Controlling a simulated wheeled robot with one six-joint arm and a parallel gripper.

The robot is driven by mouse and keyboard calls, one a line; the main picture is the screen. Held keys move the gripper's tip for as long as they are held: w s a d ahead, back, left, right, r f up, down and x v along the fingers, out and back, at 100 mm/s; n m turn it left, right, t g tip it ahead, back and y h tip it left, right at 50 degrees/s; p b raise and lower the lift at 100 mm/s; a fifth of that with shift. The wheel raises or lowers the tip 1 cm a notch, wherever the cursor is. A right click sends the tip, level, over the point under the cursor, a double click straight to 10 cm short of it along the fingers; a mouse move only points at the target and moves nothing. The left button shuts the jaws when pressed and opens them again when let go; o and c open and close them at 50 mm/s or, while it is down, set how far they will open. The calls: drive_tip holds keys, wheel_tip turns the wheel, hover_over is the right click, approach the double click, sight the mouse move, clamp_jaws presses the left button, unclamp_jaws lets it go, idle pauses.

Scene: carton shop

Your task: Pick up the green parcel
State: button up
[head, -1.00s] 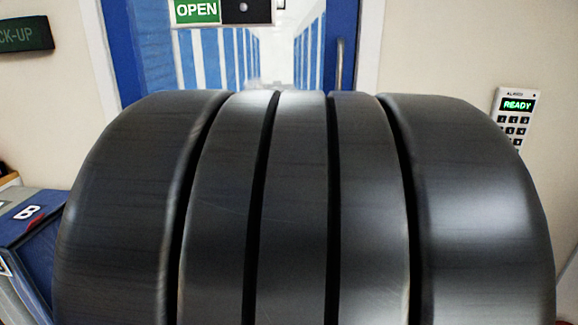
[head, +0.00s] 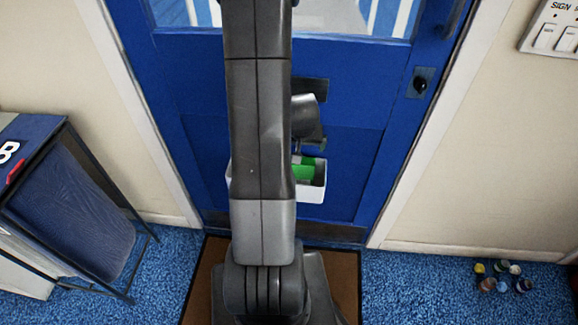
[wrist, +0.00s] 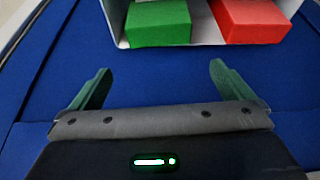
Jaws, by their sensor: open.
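The green parcel (wrist: 158,22) lies at the top left of the wrist view, inside a white open bin (wrist: 205,40), beside a red parcel (wrist: 250,20). In the head view the green parcel (head: 309,172) shows partly, in the white bin (head: 313,194) in front of the blue door, with my arm covering part of the bin. My gripper (wrist: 160,68) is open and empty, its two green fingers spread wide. In the wrist view the parcels lie beyond its fingertips, with none between them.
The blue door (head: 365,150) stands behind the bin, with a brown doormat (head: 347,270) below. A stand with a blue bin marked B (head: 80,215) is at left. Several small bottles or cans (head: 502,277) sit on the blue carpet at right.

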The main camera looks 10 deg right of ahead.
drive_tip(key=b, duration=0.4)
hover_over(300, 175)
drive_tip(key=w, duration=0.2)
drive_tip(key=f, duration=0.7)
drive_tip(key=shift+s+d+f, duration=0.15)
drive_tip(key=shift+s+d, duration=0.05)
drive_tip(key=b+x, duration=0.2)
drive_tip(key=s+b+x, duration=0.1)
drive_tip(key=b+x, duration=0.1)
drive_tip(key=x, duration=0.1)
drive_tip(key=shift+a+f+b, duration=0.2)
drive_tip(key=shift+b, duration=0.15)
drive_tip(key=c, duration=1.1)
